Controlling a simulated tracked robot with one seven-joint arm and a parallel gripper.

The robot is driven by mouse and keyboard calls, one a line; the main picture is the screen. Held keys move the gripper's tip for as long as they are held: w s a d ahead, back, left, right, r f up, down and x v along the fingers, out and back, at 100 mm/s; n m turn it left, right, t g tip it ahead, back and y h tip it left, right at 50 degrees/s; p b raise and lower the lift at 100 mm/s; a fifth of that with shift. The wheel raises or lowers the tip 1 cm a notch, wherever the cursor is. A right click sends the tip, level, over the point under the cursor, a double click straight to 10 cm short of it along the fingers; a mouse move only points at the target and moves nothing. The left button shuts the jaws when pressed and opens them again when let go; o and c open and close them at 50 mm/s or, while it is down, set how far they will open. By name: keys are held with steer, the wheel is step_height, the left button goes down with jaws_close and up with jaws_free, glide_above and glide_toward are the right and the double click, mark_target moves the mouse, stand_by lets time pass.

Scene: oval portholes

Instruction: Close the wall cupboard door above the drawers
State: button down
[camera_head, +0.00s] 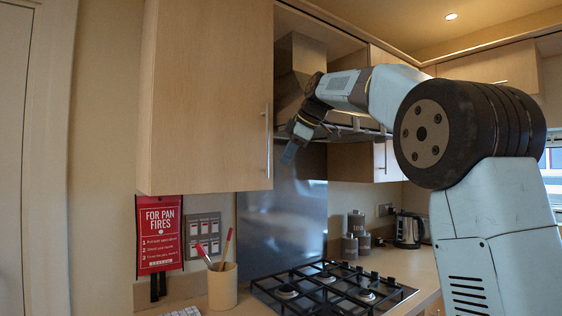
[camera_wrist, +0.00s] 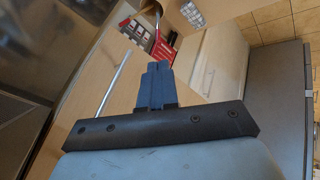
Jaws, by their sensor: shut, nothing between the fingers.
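The wall cupboard door (camera_head: 210,100) is a large pale-wood panel at the upper left of the head view, with a long vertical metal bar handle (camera_head: 268,142) near its right edge. How far it stands from its frame I cannot tell. In the wrist view a wood panel (camera_wrist: 122,72) and a slanted bar handle (camera_wrist: 114,82) show beyond the fingers. My gripper (camera_head: 290,153) is just right of the door's handle edge in the head view, blue fingertips pointing down. Its fingers (camera_wrist: 157,82) are together and empty. Contact with the door cannot be told. Pale drawer fronts (camera_wrist: 212,62) appear in the wrist view.
A cooker hood (camera_head: 300,60) is behind my arm. Below are a gas hob (camera_head: 335,288), a utensil pot (camera_head: 222,287), canisters (camera_head: 356,222) and a kettle (camera_head: 408,230). A red pan-fire sign (camera_head: 160,235) hangs beneath the cupboard.

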steer(key=w+v, duration=0.1)
steer(key=v, duration=0.7)
steer(key=s+d+f+m+h, duration=0.2)
steer(key=s+d+f+m, duration=0.4)
steer(key=s, duration=0.3)
steer(key=s+d+f+m+h, duration=0.1)
steer(key=s+d+f+m, duration=0.2)
steer(key=s+f, duration=0.6)
steer(key=s+d+f+m+h, duration=0.1)
steer(key=s+d+f+m, duration=0.2)
steer(key=s+f, duration=0.6)
steer(key=s+d+f+m+h, duration=0.1)
steer(key=s+d+f+m, duration=0.2)
steer(key=s+f+m, duration=0.3)
steer(key=s+f, duration=0.3)
steer(key=f, duration=0.4)
steer(key=shift+f+t, duration=0.15)
steer(key=shift+t, duration=0.15)
steer(key=shift+s, duration=0.1)
